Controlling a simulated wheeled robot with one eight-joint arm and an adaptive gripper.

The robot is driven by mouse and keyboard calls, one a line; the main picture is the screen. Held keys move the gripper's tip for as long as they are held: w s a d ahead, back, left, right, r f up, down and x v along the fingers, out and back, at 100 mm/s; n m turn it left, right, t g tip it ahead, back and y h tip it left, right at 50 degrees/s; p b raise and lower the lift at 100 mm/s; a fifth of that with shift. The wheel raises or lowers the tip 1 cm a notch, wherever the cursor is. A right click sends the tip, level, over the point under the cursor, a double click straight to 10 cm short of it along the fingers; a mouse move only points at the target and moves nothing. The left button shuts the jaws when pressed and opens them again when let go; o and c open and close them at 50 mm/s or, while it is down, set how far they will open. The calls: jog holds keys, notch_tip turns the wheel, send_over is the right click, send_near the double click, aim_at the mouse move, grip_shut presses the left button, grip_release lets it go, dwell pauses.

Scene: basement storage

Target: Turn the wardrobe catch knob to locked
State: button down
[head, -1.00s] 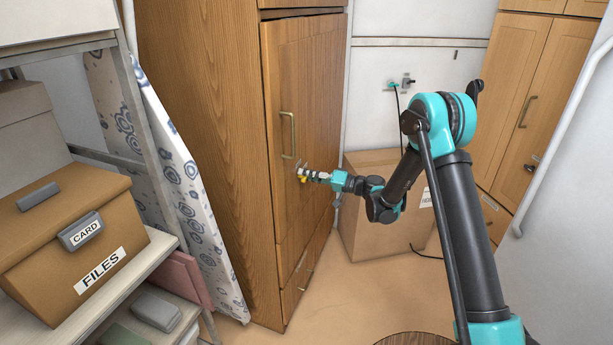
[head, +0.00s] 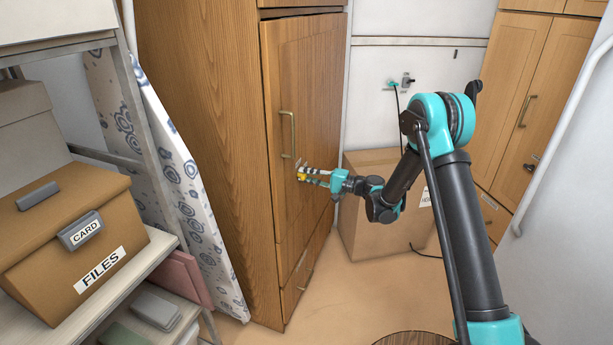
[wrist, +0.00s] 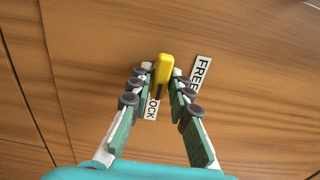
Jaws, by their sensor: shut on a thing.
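The wardrobe (head: 205,130) stands left of centre in the head view, its wooden door closed. The yellow catch knob (wrist: 164,66) is on the door face, below the brass handle (head: 288,135). In the wrist view the knob's long axis runs nearly up and down, its lower end towards a partly hidden label reading "OCK" (wrist: 152,107). The "FREE" label (wrist: 200,74) is to its right. My gripper (wrist: 161,73) is shut on the knob, one finger on each side. It also shows at the door in the head view (head: 308,177).
A cardboard box (head: 375,235) stands behind my arm, by the back wall. Shelving with a files box (head: 50,240) is at the left. A second wooden cupboard (head: 525,90) is at the right. Some floor is clear before the wardrobe.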

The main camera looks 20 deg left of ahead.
dwell(0.3)
jog(key=c, duration=1.5)
grip_release()
jog(key=shift+c, duration=0.2)
jog(key=d, duration=1.2)
jog(key=shift+s, duration=0.1)
jog(key=shift+d, duration=0.1)
